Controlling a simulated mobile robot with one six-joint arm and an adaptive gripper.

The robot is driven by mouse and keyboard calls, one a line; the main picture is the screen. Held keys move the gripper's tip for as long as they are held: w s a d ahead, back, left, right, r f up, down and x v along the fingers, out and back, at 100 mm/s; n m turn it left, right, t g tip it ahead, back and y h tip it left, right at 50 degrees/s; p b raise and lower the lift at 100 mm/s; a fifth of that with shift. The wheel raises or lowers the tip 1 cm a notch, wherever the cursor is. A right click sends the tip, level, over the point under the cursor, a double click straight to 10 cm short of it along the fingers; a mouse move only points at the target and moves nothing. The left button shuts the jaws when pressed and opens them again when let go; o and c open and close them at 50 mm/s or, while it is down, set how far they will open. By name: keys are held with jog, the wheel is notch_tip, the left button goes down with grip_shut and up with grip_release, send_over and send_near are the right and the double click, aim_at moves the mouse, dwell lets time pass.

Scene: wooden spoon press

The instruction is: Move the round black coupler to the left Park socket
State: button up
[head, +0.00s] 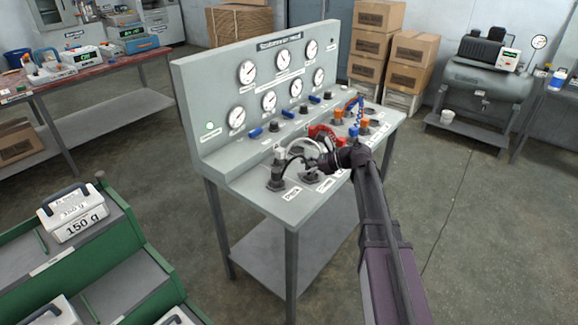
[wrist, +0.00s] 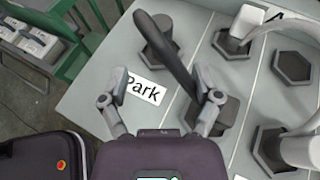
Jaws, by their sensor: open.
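The black coupler (head: 277,172) stands on a dark socket at the left front end of the sloped panel; in the wrist view it shows as a dark stub (wrist: 160,38) over a hexagonal base. A black hose (wrist: 172,60) arches from it towards my gripper. A white label reading "Park" (wrist: 145,87) lies beside this socket. My gripper (wrist: 160,90) is open, its two fingers spread on either side of the label; in the head view it is just right of the coupler (head: 322,167). The right finger overlaps the hose and partly hides a second dark base (wrist: 222,118). Whether the coupler is fully seated is unclear.
White couplers (wrist: 248,22) with a pale hose stand close to the right of my gripper. Red, orange and blue fittings (head: 338,114) sit farther along the panel. The gauge board (head: 187,100) rises behind. A green rack (head: 118,255) stands at the left front.

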jog(key=shift+v, duration=1.15)
jog(key=shift+s+f, duration=0.3)
jog(key=shift+s, duration=0.1)
jog(key=s+d+f+n+h, duration=0.3)
jog(key=s+n+h, duration=0.1)
jog(key=s+n, duration=0.2)
jog(key=s+d+f+n+g+h, duration=0.1)
jog(key=s+d+f+n+h, duration=0.3)
jog(key=s+n, duration=0.3)
jog(key=s+d+f+n+g+h, duration=0.1)
jog(key=s+d+f+n+h, duration=0.3)
jog(key=s+n, duration=0.3)
jog(key=shift+s+h, duration=0.7)
jog(key=shift+s, duration=0.9)
jog(key=shift+r+p, duration=0.1)
jog(key=shift+p, duration=0.25)
notch_tip(320, 180, up, 13)
jog(key=p, duration=1.2)
jog(key=shift+p, duration=0.35)
